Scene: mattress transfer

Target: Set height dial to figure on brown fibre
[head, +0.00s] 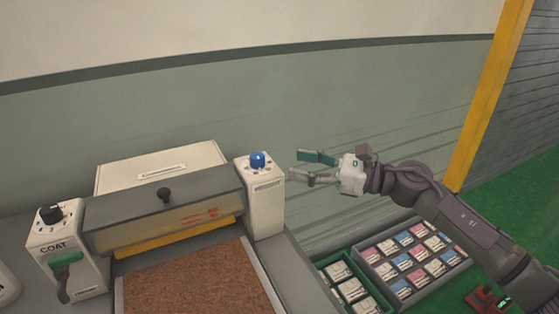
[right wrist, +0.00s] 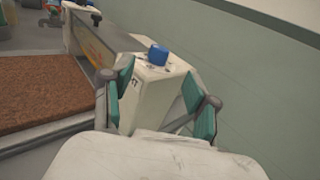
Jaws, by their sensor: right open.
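A blue dial (head: 258,159) sits on top of the white post at the right end of the machine; it also shows in the right wrist view (right wrist: 158,54). Marks ring the dial, too small to read. Brown fibre (head: 195,282) lies on the bed in front of the machine and at the left of the right wrist view (right wrist: 45,92). My right gripper (head: 303,167) is open and empty, just right of the post. In the right wrist view its green-padded fingers (right wrist: 160,98) are spread, with the post and dial beyond them. My left gripper is not in view.
A black dial (head: 50,213) and a green-handled lever (head: 66,260) are on the COAT post at left. Trays of small packets (head: 410,255) lie low at right. The wall stands behind.

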